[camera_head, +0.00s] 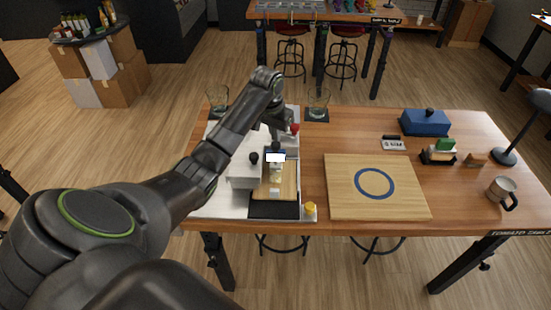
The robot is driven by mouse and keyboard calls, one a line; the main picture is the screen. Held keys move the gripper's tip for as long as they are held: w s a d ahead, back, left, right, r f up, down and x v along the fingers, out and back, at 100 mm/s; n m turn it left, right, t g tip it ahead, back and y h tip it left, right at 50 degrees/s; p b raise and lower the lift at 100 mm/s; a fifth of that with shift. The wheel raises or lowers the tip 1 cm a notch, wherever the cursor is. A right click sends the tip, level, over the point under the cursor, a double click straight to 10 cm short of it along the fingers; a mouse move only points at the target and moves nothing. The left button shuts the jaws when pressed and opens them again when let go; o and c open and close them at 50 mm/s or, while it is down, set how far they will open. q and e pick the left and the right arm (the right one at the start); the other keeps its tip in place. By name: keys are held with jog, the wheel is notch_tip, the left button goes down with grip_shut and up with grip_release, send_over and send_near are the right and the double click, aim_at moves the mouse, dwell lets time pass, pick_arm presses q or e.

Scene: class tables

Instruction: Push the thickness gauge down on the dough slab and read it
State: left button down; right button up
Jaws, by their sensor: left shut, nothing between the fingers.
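My left gripper (276,142) is shut and empty, pointing down just above the thickness gauge (276,158), whose small white display faces me. Whether the fingertips touch the gauge's top, I cannot tell. The display is too small to read. Below the gauge lies a pale yellow slab (287,180), apparently the dough, in a station with a dark front edge (274,209). The gauge hides part of the slab. My right gripper is not in view.
A grey block with a black knob (243,175) stands left of the gauge, a red knob (295,129) behind it, a yellow button (310,208) at the front. A wooden board with a blue ring (345,205) lies to the right. Two glasses (318,100) (217,100) stand behind.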

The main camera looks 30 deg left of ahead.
pick_arm(q)
jog(key=shift+f+b, duration=0.3)
jog(key=shift+f, duration=0.95)
dwell(0.4)
jog(key=shift+r, duration=0.1)
notch_tip(320, 180, up, 2)
jog(key=shift+r+p, duration=0.25)
jog(key=shift+p, duration=1)
jog(key=shift+r, duration=2.25)
